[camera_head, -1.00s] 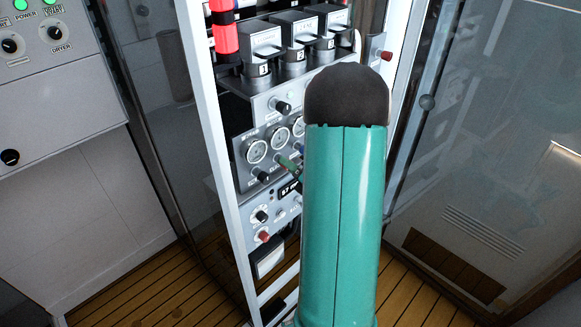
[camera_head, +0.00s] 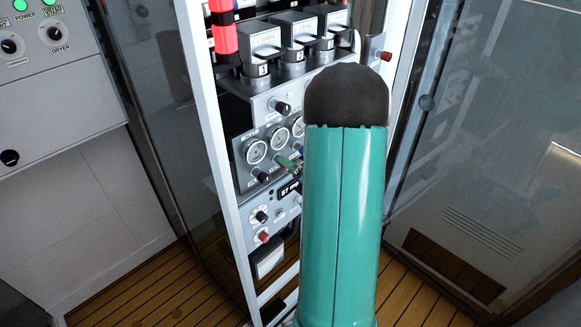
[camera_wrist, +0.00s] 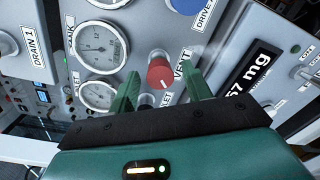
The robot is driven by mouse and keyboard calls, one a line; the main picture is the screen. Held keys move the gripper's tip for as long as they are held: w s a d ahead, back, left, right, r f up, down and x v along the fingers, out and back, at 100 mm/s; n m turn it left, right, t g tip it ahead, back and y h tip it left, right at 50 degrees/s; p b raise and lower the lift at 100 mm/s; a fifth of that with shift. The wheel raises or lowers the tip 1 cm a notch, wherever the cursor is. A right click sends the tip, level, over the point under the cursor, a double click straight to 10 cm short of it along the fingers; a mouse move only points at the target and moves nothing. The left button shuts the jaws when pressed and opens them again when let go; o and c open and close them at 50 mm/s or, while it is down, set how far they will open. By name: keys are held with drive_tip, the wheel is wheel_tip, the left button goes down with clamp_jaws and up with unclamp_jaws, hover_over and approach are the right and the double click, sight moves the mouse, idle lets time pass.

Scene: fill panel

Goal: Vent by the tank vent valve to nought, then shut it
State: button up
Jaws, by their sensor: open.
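The red vent knob (camera_wrist: 160,72) stands out from the grey panel in the wrist view, with a VENT label (camera_wrist: 182,66) to its right and a pale pointer line on its face. My gripper (camera_wrist: 159,75) is open, with one green finger on each side of the knob; I cannot tell if either touches it. The gauge by the TANK label (camera_wrist: 98,45) is at the upper left, and its reading is too small to tell. In the head view my arm hides the vent knob and most of the gripper; a green finger shows beside the panel gauges (camera_head: 256,152).
A second gauge (camera_wrist: 97,95) is below the first. A lit mg display (camera_wrist: 250,75) is close to the right finger. A blue knob (camera_wrist: 187,5) is above, and a DRAIN 1 knob (camera_wrist: 8,44) is at left. White frame posts (camera_head: 222,170) border the panel.

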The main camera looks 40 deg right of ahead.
drive_tip(key=s, duration=1.3)
drive_tip(key=shift+s+r, duration=0.2)
drive_tip(key=shift+r, duration=0.05)
idle(6.5)
